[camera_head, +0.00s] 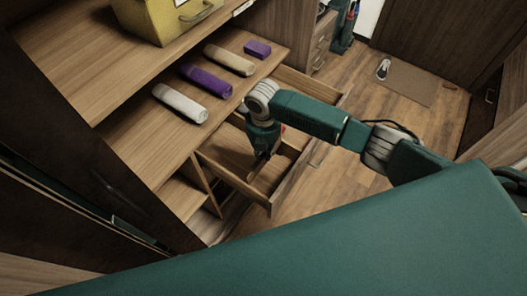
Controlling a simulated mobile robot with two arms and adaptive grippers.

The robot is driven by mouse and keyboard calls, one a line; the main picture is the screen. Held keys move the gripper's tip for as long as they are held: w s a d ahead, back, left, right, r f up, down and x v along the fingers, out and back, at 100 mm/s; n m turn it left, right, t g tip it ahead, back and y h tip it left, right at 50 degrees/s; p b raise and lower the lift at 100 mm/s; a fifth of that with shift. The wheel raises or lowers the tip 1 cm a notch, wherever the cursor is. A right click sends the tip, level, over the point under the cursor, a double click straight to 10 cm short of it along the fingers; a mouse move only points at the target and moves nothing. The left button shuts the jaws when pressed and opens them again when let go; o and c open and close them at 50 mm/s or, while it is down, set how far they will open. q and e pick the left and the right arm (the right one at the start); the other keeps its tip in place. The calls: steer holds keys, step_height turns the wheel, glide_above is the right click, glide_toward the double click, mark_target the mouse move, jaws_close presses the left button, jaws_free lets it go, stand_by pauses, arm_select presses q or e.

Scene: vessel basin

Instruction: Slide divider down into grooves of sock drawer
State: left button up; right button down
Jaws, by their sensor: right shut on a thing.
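The sock drawer (236,180) is a wooden drawer pulled open below the shelf, at the middle of the view. My right gripper (262,152) reaches down into it from above and is shut on the divider (257,171). The divider is a thin wooden piece, and only a small part of it shows under the fingers. My wrist and gripper hide much of the divider and the drawer's inside. I cannot make out the grooves or tell whether the divider sits in them. My left gripper is not in view.
On the shelf beside the drawer lie a white roll (180,103), a purple roll (206,81), a beige roll (229,60) and a small purple piece (257,49). A yellow box (168,18) stands above. A shoe (383,69) lies on a mat (405,86). Open floor lies beyond the drawer.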

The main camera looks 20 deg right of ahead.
steer(key=shift+f+b, duration=2.1)
steer(key=shift+f, duration=1.25)
steer(key=c, duration=1.6)
jaws_free()
steer(key=shift+r, duration=0.1)
step_height(320, 180, up, 12)
